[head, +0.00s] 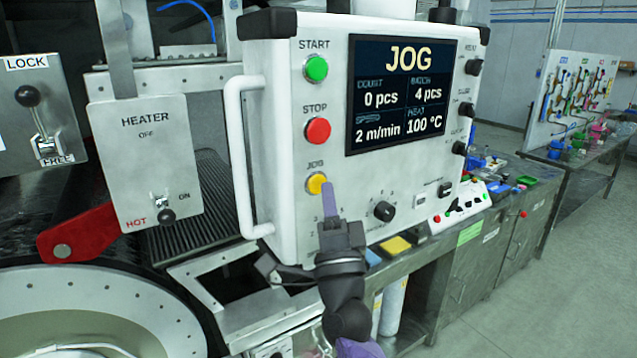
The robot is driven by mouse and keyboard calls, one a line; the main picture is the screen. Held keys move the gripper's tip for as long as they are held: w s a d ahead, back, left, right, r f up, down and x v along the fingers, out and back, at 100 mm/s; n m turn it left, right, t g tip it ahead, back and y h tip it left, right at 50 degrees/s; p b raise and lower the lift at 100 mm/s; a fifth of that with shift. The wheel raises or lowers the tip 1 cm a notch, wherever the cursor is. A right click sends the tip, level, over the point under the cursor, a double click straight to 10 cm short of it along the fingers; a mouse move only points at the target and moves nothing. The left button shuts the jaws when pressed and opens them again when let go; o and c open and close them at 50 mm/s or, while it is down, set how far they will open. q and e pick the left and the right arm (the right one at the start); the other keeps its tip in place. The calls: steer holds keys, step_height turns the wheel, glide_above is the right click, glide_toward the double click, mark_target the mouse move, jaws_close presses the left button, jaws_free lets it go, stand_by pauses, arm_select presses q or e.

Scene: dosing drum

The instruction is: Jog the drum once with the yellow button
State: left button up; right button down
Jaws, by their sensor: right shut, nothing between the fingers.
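The yellow button (316,184), labelled JOG, sits on the front of a white control box (285,120), below the red STOP button (317,131) and the green START button (316,68). The screen (412,95) reads JOG, 0 pcs, 4 pcs, 2 m/min and 100 °C. My right gripper (328,192) is shut and empty, with its purple fingertips just right of the yellow button. I cannot tell whether they touch the button. The drum (70,310) shows in part at the lower left. My left gripper is not in view.
A white handle (238,155) stands out from the box's left side. A heater panel (146,160) and a red lever (75,236) are at the left. A bench (480,255) with small items runs to the right. The floor at the far right is clear.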

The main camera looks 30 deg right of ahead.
steer(key=shift+h, duration=0.3)
steer(key=s+p, duration=0.1)
steer(key=s, duration=0.4)
steer(key=shift+d+p, duration=0.2)
steer(key=shift+p, duration=0.2)
